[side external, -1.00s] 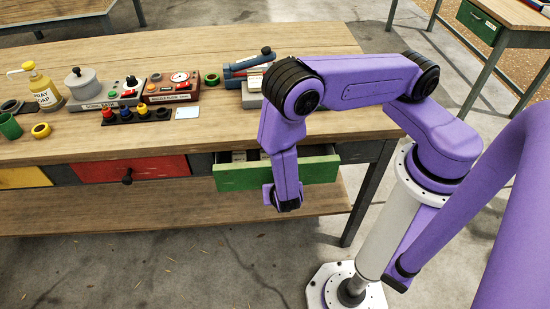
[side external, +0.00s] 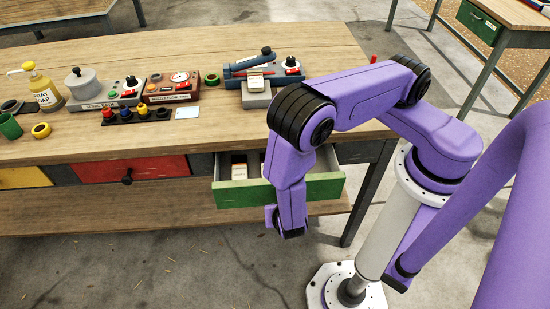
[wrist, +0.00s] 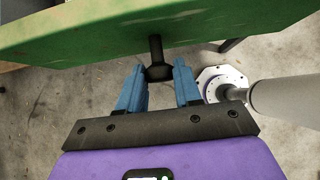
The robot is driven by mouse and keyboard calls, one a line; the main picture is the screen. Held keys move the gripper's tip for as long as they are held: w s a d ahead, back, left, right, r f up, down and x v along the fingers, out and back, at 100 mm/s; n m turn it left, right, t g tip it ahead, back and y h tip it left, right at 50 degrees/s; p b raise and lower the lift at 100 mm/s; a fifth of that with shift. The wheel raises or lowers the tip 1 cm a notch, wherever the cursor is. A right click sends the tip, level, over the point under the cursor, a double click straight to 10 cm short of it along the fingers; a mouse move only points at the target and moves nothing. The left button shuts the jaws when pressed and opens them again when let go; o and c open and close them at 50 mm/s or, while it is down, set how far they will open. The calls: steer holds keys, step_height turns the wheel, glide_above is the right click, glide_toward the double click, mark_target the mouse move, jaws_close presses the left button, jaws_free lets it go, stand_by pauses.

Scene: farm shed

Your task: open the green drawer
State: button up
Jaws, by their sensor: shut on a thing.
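The green drawer (side external: 235,196) is pulled part way out from under the right end of the workbench, and things inside it show. In the wrist view its green front (wrist: 90,30) fills the top, with a dark knob (wrist: 157,72) sticking out of it. My gripper (wrist: 159,75) has its two blue fingers on either side of the knob and is shut on it. In the side view my gripper (side external: 283,230) is in front of the drawer; its fingertips and the knob are hidden there by my arm.
A red drawer (side external: 128,168) with a dark knob and a yellow drawer (side external: 24,177) are to the left, both shut. A lower shelf (side external: 120,212) runs below.

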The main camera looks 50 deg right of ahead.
steer(key=shift+s+a, duration=0.95)
steer(key=shift+a, duration=0.05)
steer(key=o, duration=1.6)
steer(key=v, duration=0.7)
